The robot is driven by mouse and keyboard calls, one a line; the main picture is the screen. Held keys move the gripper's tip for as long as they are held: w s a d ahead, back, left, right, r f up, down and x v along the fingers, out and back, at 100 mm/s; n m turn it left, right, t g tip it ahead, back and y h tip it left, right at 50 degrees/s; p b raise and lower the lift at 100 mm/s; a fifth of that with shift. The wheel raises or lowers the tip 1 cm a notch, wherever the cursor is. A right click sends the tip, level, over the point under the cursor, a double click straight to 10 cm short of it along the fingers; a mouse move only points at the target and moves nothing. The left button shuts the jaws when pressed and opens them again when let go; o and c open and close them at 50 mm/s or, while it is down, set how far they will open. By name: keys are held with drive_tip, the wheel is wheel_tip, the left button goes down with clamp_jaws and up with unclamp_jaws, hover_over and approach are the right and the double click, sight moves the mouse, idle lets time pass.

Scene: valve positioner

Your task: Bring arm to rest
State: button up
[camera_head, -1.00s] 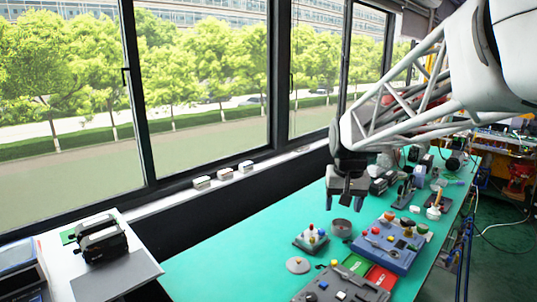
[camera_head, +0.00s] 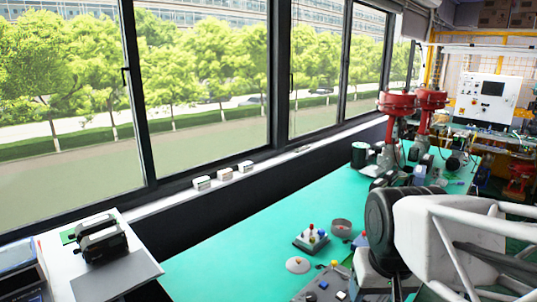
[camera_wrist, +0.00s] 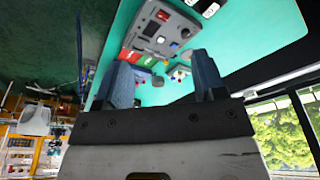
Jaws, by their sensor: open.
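My gripper (camera_wrist: 165,80) shows in the wrist view with its two blue-grey fingers spread apart and nothing between them. The green worktable (camera_wrist: 240,45) lies beyond the fingertips, and the gripper is clear of the things on it. In the head view my arm fills the lower right, with a dark joint and white links in front of the table (camera_head: 225,262). The fingers cannot be made out in that view.
A grey control panel (camera_wrist: 165,28) lies on the table in the wrist view. In the head view a small button box (camera_head: 311,240), a round grey disc (camera_head: 298,265) and a grey bowl (camera_head: 341,227) stand left of my arm. Red-topped valves (camera_head: 397,103) stand farther back.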

drive_tip(key=s, duration=0.1)
drive_tip(key=s+f, duration=0.1)
drive_tip(key=s, duration=0.1)
drive_tip(key=shift+s+f, duration=0.35)
drive_tip(key=shift+s, duration=0.05)
drive_tip(key=w+d+r+m+g, duration=0.1)
drive_tip(key=w+r, duration=0.2)
drive_tip(key=w, duration=1.3)
drive_tip(key=w+r, duration=0.4)
drive_tip(key=w, duration=1.2)
drive_tip(key=w+f, duration=0.4)
drive_tip(key=w, duration=0.6)
drive_tip(key=w+d+f+m+g, duration=0.1)
drive_tip(key=w+f, duration=0.3)
drive_tip(key=w, duration=0.7)
drive_tip(key=w+f, duration=0.4)
drive_tip(key=w, duration=0.6)
drive_tip(key=shift+w+d+f+m+g, duration=0.3)
drive_tip(key=shift+w+d+f, duration=0.05)
drive_tip(key=shift+d, duration=0.05)
